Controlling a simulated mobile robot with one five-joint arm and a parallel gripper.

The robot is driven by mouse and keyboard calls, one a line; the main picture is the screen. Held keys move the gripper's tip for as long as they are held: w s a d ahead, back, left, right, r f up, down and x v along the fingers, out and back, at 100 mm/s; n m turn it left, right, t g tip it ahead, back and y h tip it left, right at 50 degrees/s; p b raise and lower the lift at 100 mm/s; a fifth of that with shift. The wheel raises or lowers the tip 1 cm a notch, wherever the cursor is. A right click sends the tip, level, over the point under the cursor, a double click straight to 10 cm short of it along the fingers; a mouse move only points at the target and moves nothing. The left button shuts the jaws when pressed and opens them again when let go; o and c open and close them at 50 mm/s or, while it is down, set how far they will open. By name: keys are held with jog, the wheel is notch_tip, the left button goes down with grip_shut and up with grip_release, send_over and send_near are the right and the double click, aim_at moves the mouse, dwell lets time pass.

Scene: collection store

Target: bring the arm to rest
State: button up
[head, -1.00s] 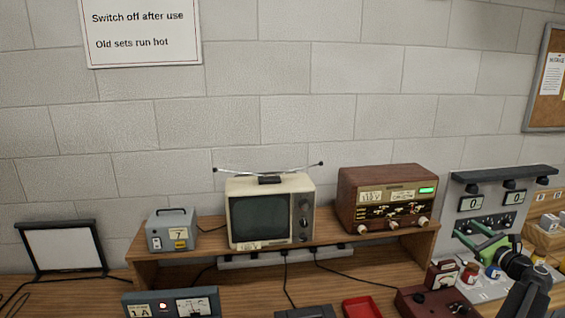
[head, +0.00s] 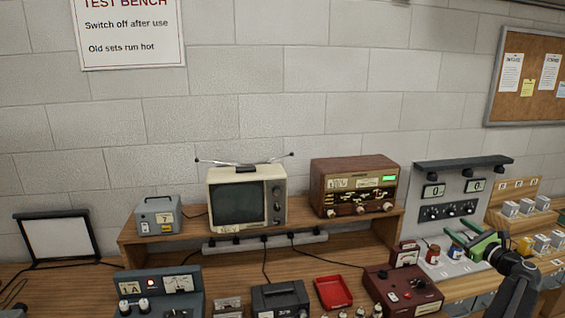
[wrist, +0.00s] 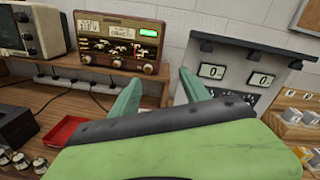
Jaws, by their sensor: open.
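My gripper (head: 476,243) is green and sits at the right of the head view, above the bench and in front of the grey panel with two meters. In the wrist view its two pale green fingers (wrist: 158,92) stand apart with nothing between them. My dark arm comes up from the lower right corner of the head view. The brown radio (head: 354,186) with a lit green display stands on the shelf and also shows ahead of the fingers in the wrist view (wrist: 115,40).
A cream television (head: 240,203) and a grey box (head: 158,215) share the shelf (head: 160,256).

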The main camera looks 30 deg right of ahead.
jog(key=w+a+f+n+g+y, duration=0.1)
jog(key=w+a+f+n+y, duration=0.25)
jog(key=w+a, duration=0.45)
jog(key=w+a+f+n+g+y, duration=0.1)
jog(key=w+a+f+n+y, duration=0.2)
jog(key=w+a, duration=0.45)
jog(key=w+a+f+n+g+y, duration=0.1)
jog(key=w+a+f+n+g, duration=0.15)
jog(key=a, duration=0.55)
jog(key=w+a+f+n+g+y, duration=0.1)
jog(key=w+a+f+n, duration=0.25)
jog(key=a, duration=0.55)
jog(key=w+a+f+n+g+y, duration=0.15)
jog(key=w+a+n, duration=0.25)
jog(key=a, duration=0.4)
jog(key=s+a+f+n+g+h, duration=0.25)
jog(key=a+n, duration=0.35)
jog(key=a, duration=0.6)
jog(key=s+a+f+n+g+h, duration=0.15)
jog(key=a+f+n+g, duration=0.35)
jog(key=a, duration=0.7)
jog(key=s+a+f+n+g+h, duration=0.1)
jog(key=s+a+f+n+g, duration=0.15)
jog(key=a+n, duration=0.7)
jog(key=s+a+f+m+b, duration=0.2)
jog(key=s+f+b, duration=0.1)
jog(key=f+b, duration=0.6)
jog(key=shift+a+f+b, duration=0.15)
jog(key=shift+f+b, duration=0.15)
jog(key=shift+b, duration=0.2)
